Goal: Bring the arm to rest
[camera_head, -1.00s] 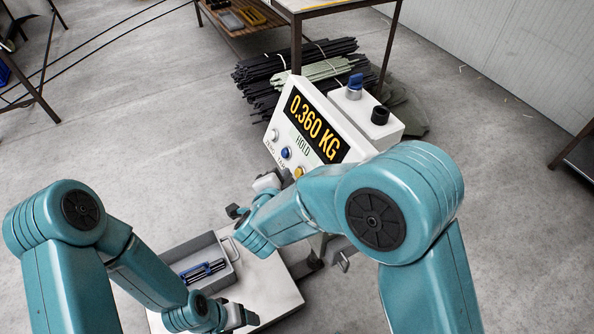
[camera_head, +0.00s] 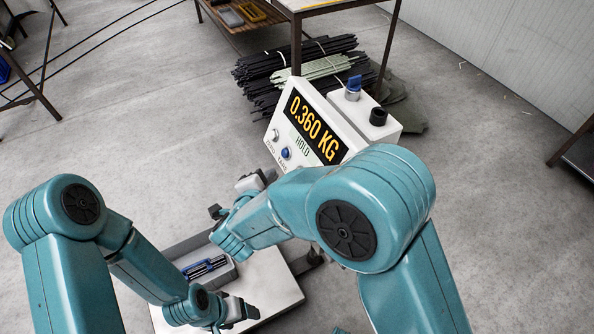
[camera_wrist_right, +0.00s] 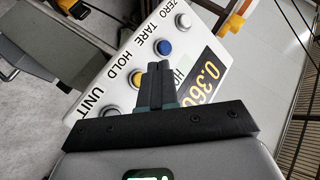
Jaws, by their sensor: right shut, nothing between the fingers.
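My right gripper (camera_wrist_right: 157,70) is shut with nothing between its fingers; in the wrist view they point at the button panel of the scale display. In the head view, the right gripper (camera_head: 262,178) is partly hidden beside the display's lower left. The display (camera_head: 315,130) reads 0.360 KG with HOLD below. My left gripper (camera_head: 240,310) is low over the scale platform, small and dark; whether it is open is unclear. A grey tray (camera_head: 232,277) with dark and blue-marked rods (camera_head: 205,266) sits on the platform, partly covered by my arms.
The white scale platform (camera_head: 272,290) stands below the display. Bundles of dark rods (camera_head: 290,75) lie on the floor behind, by a table (camera_head: 310,4). A blue knob (camera_head: 354,83) and a black knob (camera_head: 378,117) top the display housing. Open floor lies left and right.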

